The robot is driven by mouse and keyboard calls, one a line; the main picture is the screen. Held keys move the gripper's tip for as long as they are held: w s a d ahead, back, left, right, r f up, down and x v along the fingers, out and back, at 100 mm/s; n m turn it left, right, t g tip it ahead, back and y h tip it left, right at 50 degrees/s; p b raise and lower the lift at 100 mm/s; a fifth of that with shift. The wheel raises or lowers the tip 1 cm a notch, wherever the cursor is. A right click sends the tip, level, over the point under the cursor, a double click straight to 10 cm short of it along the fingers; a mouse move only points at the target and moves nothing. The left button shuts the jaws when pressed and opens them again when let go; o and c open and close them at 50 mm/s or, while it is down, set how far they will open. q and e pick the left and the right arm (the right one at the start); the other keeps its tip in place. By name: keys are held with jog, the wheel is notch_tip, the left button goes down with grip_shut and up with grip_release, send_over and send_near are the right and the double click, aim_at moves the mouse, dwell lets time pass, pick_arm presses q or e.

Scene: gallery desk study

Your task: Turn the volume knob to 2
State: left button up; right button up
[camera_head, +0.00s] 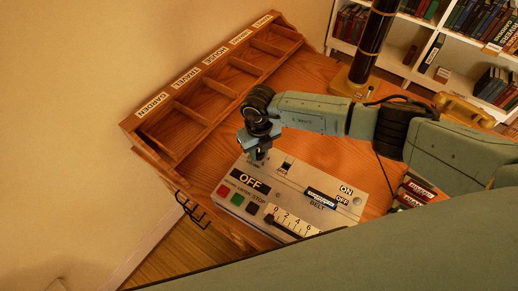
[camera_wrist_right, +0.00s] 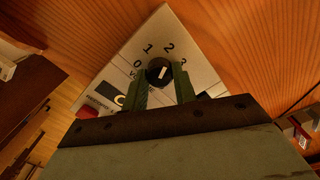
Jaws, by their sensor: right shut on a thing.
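The pointer line tilts up and to the right, roughly toward the 2. My right gripper (camera_wrist_right: 161,86) is shut on the knob, one green finger on each side. In the head view my right gripper (camera_head: 257,157) reaches down onto the upper left end of the control panel (camera_head: 270,183) and hides the knob. My left gripper is not in view.
The panel also carries an OFF display (camera_head: 248,181), red, green and dark buttons, a slider scale (camera_head: 292,222) and a belt switch (camera_head: 321,198). A wooden sorter (camera_head: 212,87) with labelled compartments stands behind. A dark column (camera_head: 371,45) and yellow telephone (camera_head: 463,108) are at the back right.

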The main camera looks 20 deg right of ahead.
aim_at(259, 153)
jog(key=o, duration=1)
jog(key=shift+c, duration=0.2)
notch_tip(259, 153, up, 14)
jog(key=shift+f, duration=0.25)
jog(key=shift+f, duration=0.1)
